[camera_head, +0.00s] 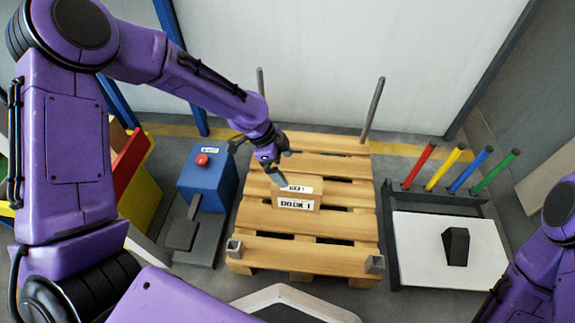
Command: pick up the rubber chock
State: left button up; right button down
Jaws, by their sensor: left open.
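The rubber chock, a small black wedge-shaped block (456,247), stands on the white top of a dark-framed stand (415,262) at the right. My left gripper (279,178) is open over the wooden pallet in the middle, well to the left of the chock. Its fingers point down beside a small labelled box (298,203) on the pallet; I cannot tell whether they touch it. Only part of my right arm shows at the lower right edge, close to the white top; its gripper is not visible.
The wooden pallet (255,245) has grey posts at its back corners. Red, yellow, blue and green rods (483,172) rise behind the white top. A blue box with a red button (203,160) stands left of the pallet. The white top around the chock is clear.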

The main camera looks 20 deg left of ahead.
aim_at(455, 242)
jog(key=z, duration=1.1)
